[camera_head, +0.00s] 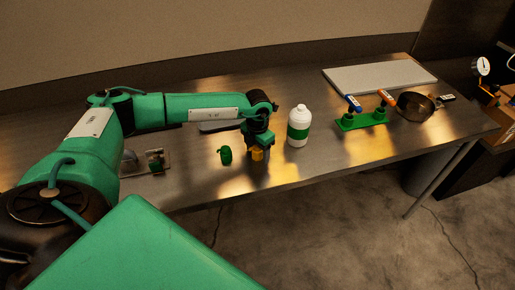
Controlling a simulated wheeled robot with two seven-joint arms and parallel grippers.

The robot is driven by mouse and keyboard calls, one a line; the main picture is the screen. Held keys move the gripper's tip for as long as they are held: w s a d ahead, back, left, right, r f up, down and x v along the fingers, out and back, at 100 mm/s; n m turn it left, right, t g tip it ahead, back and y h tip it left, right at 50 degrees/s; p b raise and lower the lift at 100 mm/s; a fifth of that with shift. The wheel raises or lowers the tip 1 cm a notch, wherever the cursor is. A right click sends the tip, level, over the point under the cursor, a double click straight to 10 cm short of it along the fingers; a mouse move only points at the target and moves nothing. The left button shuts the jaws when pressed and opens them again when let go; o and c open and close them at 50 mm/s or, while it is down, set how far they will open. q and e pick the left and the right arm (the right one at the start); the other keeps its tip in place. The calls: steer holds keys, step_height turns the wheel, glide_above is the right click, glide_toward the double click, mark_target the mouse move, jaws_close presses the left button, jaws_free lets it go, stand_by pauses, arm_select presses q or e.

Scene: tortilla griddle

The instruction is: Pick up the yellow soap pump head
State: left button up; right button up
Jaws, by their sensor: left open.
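The yellow soap pump head (257,154) is on the metal table near its front edge, small and partly hidden by my left gripper. My left gripper (258,147) points down right over the yellow pump head and is open. I cannot tell whether its fingers touch the pump head. A white bottle with a green band (299,127) stands upright just to the right of the gripper. My right gripper is not in view.
A small green item (225,155) lies left of the gripper. A green stand with blue and orange-handled tools (362,120), a dark pan (415,107) and a pale board (379,77) are to the right. The table (335,161) is bare in front of the bottle.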

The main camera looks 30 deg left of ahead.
arm_select(q)
steer(key=c, duration=1.1)
steer(key=shift+o, duration=0.2)
